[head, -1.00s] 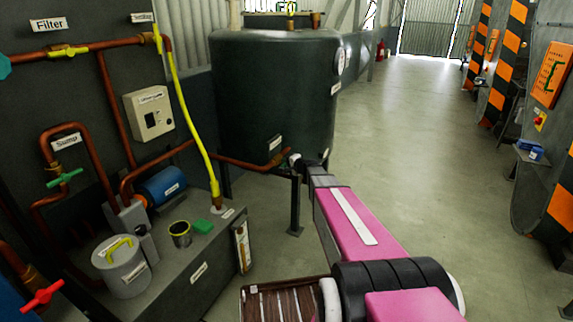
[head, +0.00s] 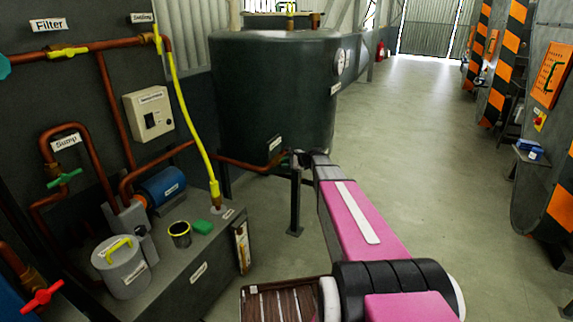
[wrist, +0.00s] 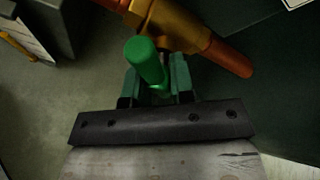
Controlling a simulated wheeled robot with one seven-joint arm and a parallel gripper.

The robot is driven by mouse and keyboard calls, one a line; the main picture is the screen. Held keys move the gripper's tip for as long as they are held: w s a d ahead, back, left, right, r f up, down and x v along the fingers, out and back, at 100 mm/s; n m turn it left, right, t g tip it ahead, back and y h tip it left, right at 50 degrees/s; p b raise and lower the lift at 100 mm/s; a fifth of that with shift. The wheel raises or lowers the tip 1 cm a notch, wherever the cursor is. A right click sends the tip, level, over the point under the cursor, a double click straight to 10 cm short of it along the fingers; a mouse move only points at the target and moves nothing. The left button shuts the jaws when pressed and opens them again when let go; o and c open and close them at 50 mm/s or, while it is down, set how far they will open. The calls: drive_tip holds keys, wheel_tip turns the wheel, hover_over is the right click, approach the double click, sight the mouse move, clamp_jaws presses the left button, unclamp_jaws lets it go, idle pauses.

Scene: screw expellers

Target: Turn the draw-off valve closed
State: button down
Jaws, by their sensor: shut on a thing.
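The draw-off valve shows in the wrist view as a brass body (wrist: 172,24) on a copper pipe. Its green handle (wrist: 146,60) sticks up toward the camera. My gripper (wrist: 158,74) is shut on this handle, with one finger on each side of it. The handle leans a little to the left in the picture. In the head view my gripper (head: 297,158) is at the lower right of the dark tank (head: 268,90), at the end of the copper pipe (head: 238,162). The valve is too small and too covered to make out there.
A dark post (head: 295,205) stands just below my gripper. A bench (head: 225,245) with a pump, a lidded grey pot (head: 122,268) and a yellow hose (head: 180,95) is at the left. The floor (head: 420,150) to the right is open.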

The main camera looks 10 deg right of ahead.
drive_tip(key=m+g, duration=0.1)
drive_tip(key=m+g+y, duration=0.1)
drive_tip(key=shift+s+f+m+y, duration=0.15)
drive_tip(key=shift+f+m+y, duration=0.05)
drive_tip(key=shift+m+y, duration=0.1)
drive_tip(key=shift+s+m+g+y, duration=0.1)
drive_tip(key=shift+m+g+y, duration=0.55)
drive_tip(key=shift+m, duration=0.35)
drive_tip(key=c, duration=1.1)
unclamp_jaws()
drive_tip(key=shift+o, duration=0.2)
drive_tip(key=shift+r, duration=0.1)
drive_tip(key=shift+d, duration=0.1)
drive_tip(key=v, duration=1)
drive_tip(key=shift+d+r, duration=0.2)
